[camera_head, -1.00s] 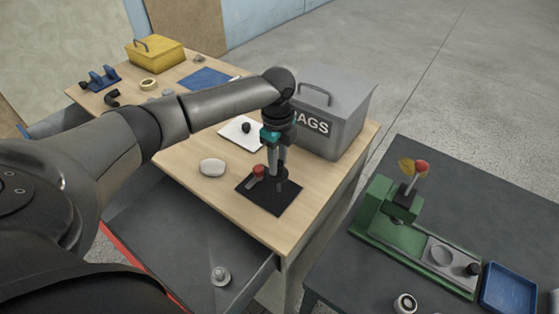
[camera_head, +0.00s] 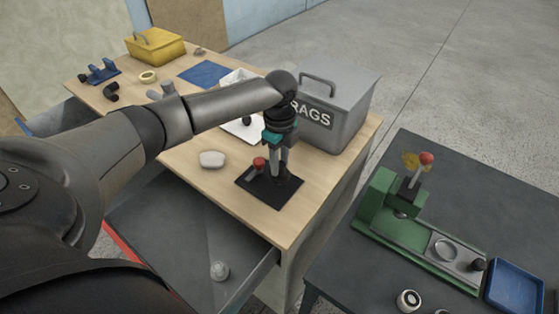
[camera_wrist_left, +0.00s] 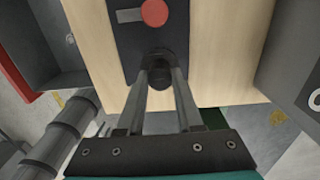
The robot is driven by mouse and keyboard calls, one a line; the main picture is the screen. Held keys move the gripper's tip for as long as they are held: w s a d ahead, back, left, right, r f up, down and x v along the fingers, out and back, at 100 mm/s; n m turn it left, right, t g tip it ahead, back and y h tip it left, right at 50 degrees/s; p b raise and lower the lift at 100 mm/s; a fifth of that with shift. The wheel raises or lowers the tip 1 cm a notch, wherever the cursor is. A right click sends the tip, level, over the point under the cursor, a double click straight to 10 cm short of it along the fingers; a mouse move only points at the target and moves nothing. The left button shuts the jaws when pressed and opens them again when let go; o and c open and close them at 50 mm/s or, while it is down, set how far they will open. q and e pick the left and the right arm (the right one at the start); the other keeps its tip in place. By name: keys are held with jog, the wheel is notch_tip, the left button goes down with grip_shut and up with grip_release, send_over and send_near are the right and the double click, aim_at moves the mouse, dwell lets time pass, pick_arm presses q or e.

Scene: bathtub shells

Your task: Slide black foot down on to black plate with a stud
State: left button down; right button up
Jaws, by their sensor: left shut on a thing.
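The black plate (camera_head: 290,196) lies flat near the front corner of the wooden table. A grey post with a red knob (camera_head: 259,163) is at its left back part; the knob also shows in the left wrist view (camera_wrist_left: 155,12). My left gripper (camera_head: 278,174) points down over the plate, shut on the black foot (camera_wrist_left: 158,66), a dark round piece between the fingertips in the left wrist view. The foot is close above or touching the plate; I cannot tell which. The stud under it is hidden. My right gripper is not in view.
A grey rags box (camera_head: 340,105) stands close behind right of my gripper. A white sheet (camera_head: 240,130) with a dark knob and a pale soap-like piece (camera_head: 212,159) lie nearby. An open drawer (camera_head: 185,235) is in front. A green press (camera_head: 400,215) stands on the right table.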

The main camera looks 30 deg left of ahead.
pick_arm(q)
jog(key=shift+p, duration=0.8)
dwell(0.7)
jog(key=shift+f+b, duration=0.6)
jog(key=shift+f, duration=1)
dwell(1.0)
grip_release()
dwell(0.8)
jog(key=shift+r, duration=0.1)
jog(key=shift+r+p, duration=3.5)
jog(key=shift+p, duration=0.35)
jog(key=shift+s+f, duration=0.1)
